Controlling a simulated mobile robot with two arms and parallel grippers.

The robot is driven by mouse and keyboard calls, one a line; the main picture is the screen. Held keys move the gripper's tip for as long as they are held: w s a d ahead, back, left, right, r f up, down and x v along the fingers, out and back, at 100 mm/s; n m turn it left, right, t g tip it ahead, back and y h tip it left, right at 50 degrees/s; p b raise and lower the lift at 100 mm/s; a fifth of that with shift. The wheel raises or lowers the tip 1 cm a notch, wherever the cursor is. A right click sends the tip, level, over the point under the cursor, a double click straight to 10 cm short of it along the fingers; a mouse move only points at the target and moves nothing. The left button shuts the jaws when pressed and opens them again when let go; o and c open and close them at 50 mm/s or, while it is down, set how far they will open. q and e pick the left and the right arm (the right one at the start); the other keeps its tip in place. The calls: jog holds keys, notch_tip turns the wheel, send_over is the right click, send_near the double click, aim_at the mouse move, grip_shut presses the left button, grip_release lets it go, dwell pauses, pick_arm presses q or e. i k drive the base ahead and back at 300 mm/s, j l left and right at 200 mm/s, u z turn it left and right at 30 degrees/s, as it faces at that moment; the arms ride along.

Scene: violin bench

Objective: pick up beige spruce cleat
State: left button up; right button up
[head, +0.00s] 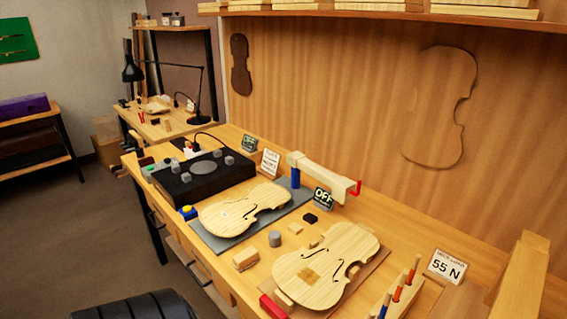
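I see two beige candidates for the spruce cleat and cannot tell which it is. One is a small beige wooden block (246,258) lying on the bench left of the nearer violin plate. The other is a tiny beige piece (314,243) at the far-left edge of that plate. The nearer violin plate (340,254) lies on a brown board and has a tan patch (312,274) on its surface. Neither of my grippers shows in the head view.
A second violin plate (243,208) lies on a grey mat. A grey cylinder (274,239) and a black block (310,219) stand between the plates.

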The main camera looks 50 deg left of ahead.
aim_at(295, 229)
jog(key=u, duration=1.6)
jog(key=i+j+z, duration=0.1)
jog(key=z, duration=0.15)
jog(key=j, duration=0.1)
